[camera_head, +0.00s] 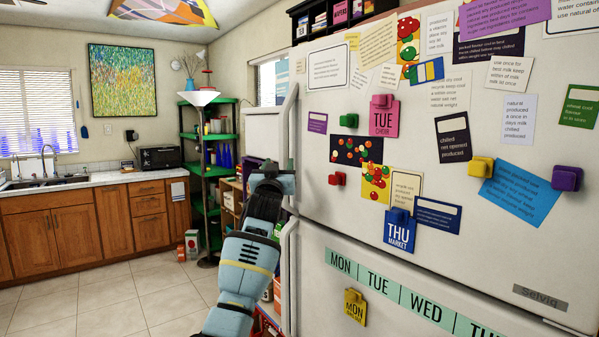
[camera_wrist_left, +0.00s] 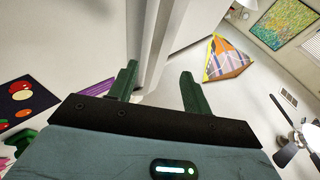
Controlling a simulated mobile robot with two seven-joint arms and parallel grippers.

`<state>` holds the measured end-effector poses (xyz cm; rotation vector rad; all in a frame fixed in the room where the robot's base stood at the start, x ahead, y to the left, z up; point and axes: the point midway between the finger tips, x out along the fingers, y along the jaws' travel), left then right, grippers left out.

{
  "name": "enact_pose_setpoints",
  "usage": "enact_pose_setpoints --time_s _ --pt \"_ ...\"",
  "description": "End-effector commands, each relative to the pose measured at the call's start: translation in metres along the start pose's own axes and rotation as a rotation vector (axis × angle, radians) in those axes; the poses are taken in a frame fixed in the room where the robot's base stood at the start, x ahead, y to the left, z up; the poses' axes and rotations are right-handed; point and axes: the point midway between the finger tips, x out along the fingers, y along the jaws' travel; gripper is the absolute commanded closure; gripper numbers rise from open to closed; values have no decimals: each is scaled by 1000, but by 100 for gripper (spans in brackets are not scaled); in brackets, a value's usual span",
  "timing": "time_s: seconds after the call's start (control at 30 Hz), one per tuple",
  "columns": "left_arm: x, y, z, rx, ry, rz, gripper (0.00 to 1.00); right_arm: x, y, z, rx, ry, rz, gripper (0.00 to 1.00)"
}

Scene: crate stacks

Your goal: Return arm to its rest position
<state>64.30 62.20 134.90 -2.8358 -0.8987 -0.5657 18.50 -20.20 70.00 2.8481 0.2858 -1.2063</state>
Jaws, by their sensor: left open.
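My left arm (camera_head: 248,265) rises from the bottom of the head view, in front of the white fridge's left edge. My left gripper (camera_head: 266,112) is at the arm's upper end, close to the fridge's upper door handle (camera_head: 293,125). In the left wrist view the two dark green fingers (camera_wrist_left: 158,88) are spread apart and point upward. A white upright part of the fridge (camera_wrist_left: 155,50) shows beyond and between them. Nothing is held in them. I cannot tell whether the gripper touches the handle. My right gripper is in neither view.
The white fridge (camera_head: 340,215) fills the right, covered with notes and magnets. A green shelf (camera_head: 190,140) stands behind my arm. Wooden counters (camera_head: 90,215) line the far left wall. The tiled floor (camera_head: 110,300) at left is clear.

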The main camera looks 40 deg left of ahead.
Motion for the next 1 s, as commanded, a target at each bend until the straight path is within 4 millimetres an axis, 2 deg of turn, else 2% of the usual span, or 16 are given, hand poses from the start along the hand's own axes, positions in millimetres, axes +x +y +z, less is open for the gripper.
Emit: enact_pose_setpoints --time_s 0.27,0.37,0.47,0.6,0.77,0.87,0.97,1.0 --pt "-1 1 2 2 -2 2 51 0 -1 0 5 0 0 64" --pt "-8 10 18 18 -21 21 51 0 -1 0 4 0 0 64" --pt "-26 29 53 53 -60 64 51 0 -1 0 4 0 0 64" --pt "-68 61 116 109 -133 146 51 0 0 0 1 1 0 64" --pt "-121 89 180 158 -215 236 51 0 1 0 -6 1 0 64" --pt "-161 103 219 185 -270 292 51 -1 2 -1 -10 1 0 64" --pt "-207 115 258 207 -332 353 51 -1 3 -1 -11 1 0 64" --pt "-228 119 274 216 -359 379 51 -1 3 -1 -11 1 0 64"
